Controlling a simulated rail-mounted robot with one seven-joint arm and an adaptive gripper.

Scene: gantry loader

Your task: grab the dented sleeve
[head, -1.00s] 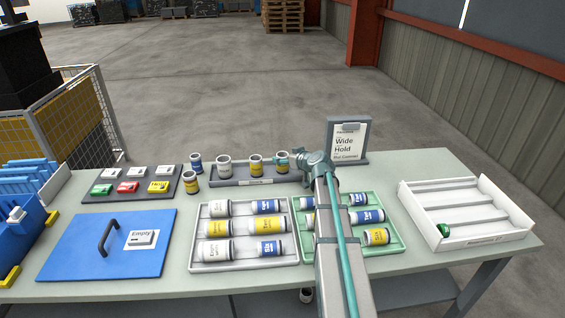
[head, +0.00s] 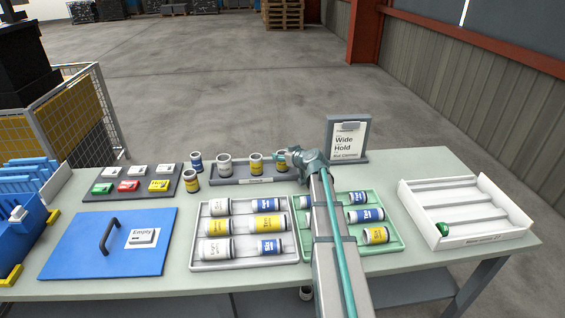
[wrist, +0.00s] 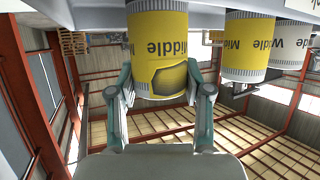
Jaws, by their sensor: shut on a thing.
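My gripper (head: 285,158) is at the right end of the grey rack (head: 240,180) in the head view, at the last sleeve there, which it mostly hides. In the wrist view my gripper (wrist: 159,82) has its two fingers closed on either side of a yellow-banded sleeve (wrist: 157,45) marked "Middle". A dark, irregular dent shows in the lower part of this sleeve's band in the wrist view. I cannot tell whether the sleeve touches the rack. Another yellow "Middle" sleeve (wrist: 249,45) and a white "Wide" sleeve (wrist: 291,42) stand beside it, apart from my fingers.
A white tray (head: 197,264) and a green tray (head: 385,250) of lying sleeves are in front of the rack. A clipboard sign (head: 347,140) stands close behind my gripper. A blue lid (head: 75,255) lies at left. A white sloped tray (head: 465,240) is at right.

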